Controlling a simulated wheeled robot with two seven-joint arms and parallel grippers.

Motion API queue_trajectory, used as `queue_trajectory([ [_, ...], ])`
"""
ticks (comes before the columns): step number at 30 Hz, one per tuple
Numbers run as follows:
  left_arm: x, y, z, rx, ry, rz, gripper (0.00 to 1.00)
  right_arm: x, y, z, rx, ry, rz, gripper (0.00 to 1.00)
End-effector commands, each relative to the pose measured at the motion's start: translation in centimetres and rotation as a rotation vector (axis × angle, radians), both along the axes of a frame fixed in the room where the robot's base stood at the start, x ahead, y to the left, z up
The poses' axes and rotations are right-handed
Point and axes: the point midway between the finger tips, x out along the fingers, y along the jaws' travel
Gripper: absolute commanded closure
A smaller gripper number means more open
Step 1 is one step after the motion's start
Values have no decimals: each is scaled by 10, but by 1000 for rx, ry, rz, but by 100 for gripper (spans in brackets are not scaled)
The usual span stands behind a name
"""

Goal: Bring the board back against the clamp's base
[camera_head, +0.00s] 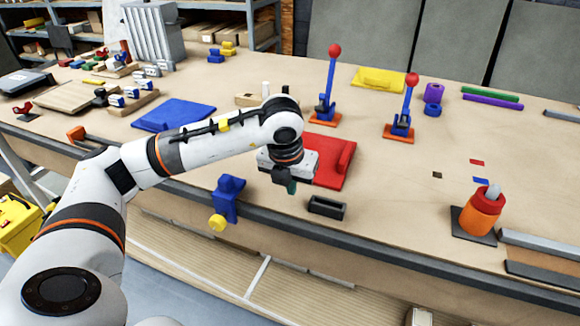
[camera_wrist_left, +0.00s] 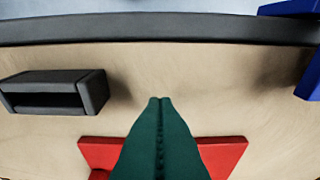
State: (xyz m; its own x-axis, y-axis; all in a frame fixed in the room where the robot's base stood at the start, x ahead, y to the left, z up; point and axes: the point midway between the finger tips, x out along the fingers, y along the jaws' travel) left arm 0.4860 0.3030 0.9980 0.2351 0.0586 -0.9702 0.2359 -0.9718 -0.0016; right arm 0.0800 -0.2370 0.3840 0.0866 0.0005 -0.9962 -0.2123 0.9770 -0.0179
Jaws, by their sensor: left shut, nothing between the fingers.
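A red board (camera_head: 330,175) with a raised red strip along its right side lies near the table's front, partly hidden by my left arm; part of it shows in the left wrist view (camera_wrist_left: 222,152). Beyond it stands a blue clamp (camera_head: 325,106) with a red-ball handle, on an orange base (camera_head: 325,122). A similar clamp (camera_head: 402,122) stands further right. My left gripper (camera_head: 291,187) is shut and empty, pointing down by the board's front edge. Its green fingers (camera_wrist_left: 160,102) hide part of the board; contact cannot be told. My right gripper is not in view.
A blue vise-like piece (camera_head: 228,198) with a yellow knob sits at the front edge. A black open bracket (camera_head: 326,208) lies right of the gripper. An orange cylinder (camera_head: 480,215) stands further right. A blue panel (camera_head: 172,114) lies left. The table's middle right is mostly clear.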

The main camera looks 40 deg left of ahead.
Motion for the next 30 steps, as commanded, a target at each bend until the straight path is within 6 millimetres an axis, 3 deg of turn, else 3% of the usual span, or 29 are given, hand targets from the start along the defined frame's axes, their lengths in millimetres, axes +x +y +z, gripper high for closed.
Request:
queue_trajectory([
  [2,3,1,-15,1,5,0,100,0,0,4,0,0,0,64],
  [9,36,8,-12,-2,0,0,100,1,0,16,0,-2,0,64],
  [15,43,10,-14,-1,0,-2,100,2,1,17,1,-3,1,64],
  [25,46,10,-15,-2,-2,-2,100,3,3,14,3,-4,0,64],
  [30,75,16,-17,-4,-3,1,100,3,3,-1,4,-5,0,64],
])
